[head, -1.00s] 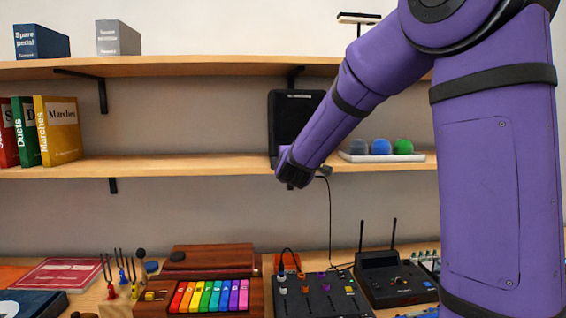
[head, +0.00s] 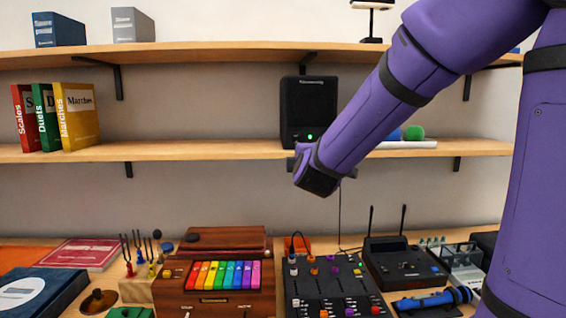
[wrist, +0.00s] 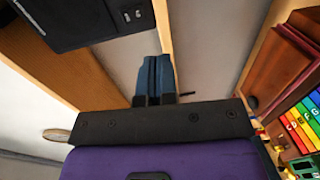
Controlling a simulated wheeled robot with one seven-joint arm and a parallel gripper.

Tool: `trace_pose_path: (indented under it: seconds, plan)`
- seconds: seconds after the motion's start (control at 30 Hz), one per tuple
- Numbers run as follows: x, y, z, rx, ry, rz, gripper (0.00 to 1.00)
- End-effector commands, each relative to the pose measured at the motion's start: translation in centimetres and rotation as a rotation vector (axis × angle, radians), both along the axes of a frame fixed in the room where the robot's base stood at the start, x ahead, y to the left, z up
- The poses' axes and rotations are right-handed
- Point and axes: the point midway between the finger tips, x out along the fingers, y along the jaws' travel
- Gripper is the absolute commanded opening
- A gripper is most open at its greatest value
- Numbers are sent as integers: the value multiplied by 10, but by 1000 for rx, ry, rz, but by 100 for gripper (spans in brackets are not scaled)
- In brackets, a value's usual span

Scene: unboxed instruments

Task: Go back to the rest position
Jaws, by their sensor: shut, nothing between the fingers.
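My purple arm reaches in from the right in the head view, its black-capped wrist end just in front of the lower shelf edge, below the black speaker-like box (head: 308,105) with a green light. The fingers are hidden there behind the wrist. In the wrist view my gripper (wrist: 155,75) shows two blue fingers pressed together with nothing between them. They point past the shelf edge towards the grey wall and appear clear of everything. The same black box also shows at the top left of the wrist view (wrist: 85,18).
The lower shelf (head: 220,151) holds books (head: 78,115) and coloured balls (head: 413,132), partly behind my arm. The bench below carries a rainbow-keyed instrument (head: 223,275), a mixer (head: 335,292), a device with two antennas (head: 400,262) and a blue microphone (head: 435,299).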

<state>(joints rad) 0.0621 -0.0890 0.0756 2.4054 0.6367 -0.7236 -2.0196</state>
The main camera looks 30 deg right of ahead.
Motion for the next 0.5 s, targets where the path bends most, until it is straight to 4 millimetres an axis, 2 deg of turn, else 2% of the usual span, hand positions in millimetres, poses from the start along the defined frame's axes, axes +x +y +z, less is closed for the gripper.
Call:
trace_pose_path:
  seconds: [0.27, 0.37, 0.5]
  plan:
    - [-5, 5, 2, 42, -1, 21, 0]
    - [-14, 16, 5, 154, 5, 66, 0]
    - [-39, 39, 8, 408, 53, 139, 0]
